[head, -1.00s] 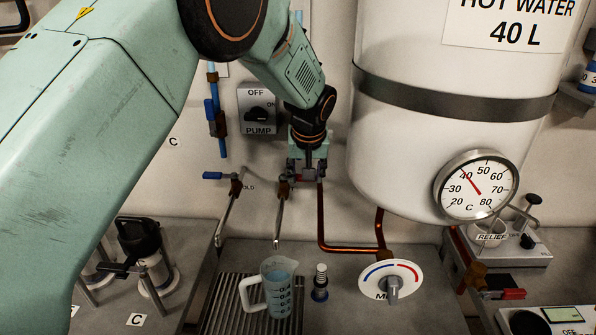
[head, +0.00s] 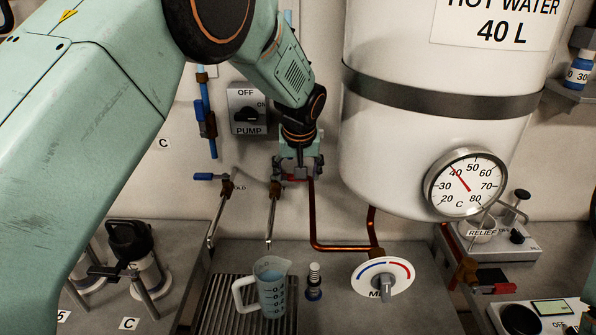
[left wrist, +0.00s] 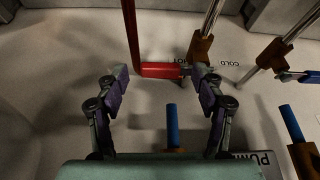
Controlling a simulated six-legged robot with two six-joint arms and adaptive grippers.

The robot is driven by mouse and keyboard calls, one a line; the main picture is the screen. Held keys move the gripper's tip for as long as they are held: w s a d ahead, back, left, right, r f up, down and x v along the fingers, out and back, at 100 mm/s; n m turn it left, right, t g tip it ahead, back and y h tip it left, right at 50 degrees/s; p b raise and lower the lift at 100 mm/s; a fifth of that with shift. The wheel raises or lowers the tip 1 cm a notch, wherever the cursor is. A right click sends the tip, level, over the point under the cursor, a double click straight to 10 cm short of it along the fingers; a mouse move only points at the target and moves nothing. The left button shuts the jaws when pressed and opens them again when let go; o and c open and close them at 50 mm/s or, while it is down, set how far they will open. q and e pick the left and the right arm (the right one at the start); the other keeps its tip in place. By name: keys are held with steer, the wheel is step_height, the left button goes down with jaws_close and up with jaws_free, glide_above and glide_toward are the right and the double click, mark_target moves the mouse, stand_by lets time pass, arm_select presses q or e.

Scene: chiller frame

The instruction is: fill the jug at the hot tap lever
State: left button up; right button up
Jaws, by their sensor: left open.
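The clear jug (head: 271,297) with a white handle stands upright on the slatted drain tray, under the hot tap (head: 273,214). Bluish liquid shows in it; its exact level is hard to read. The red hot tap lever (left wrist: 160,70) sticks out sideways from the tap's brown body (left wrist: 201,46). My left gripper (head: 299,174) is at the wall by this lever. In the left wrist view my left gripper (left wrist: 161,76) is open, with one finger on each side of the lever's ends; contact cannot be told. My right gripper is not in view.
The cold tap (head: 219,211) with a blue lever is just left. A copper pipe (head: 312,220) runs down beside my left gripper to the white tank (head: 420,150). A mixing dial (head: 383,278) and a small bottle (head: 314,283) stand right of the jug.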

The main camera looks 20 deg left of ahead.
arm_select(q)
steer(key=v, duration=1.1)
steer(key=shift+r, duration=0.4)
steer(key=shift+s+d, duration=0.1)
steer(key=shift+s, duration=0.05)
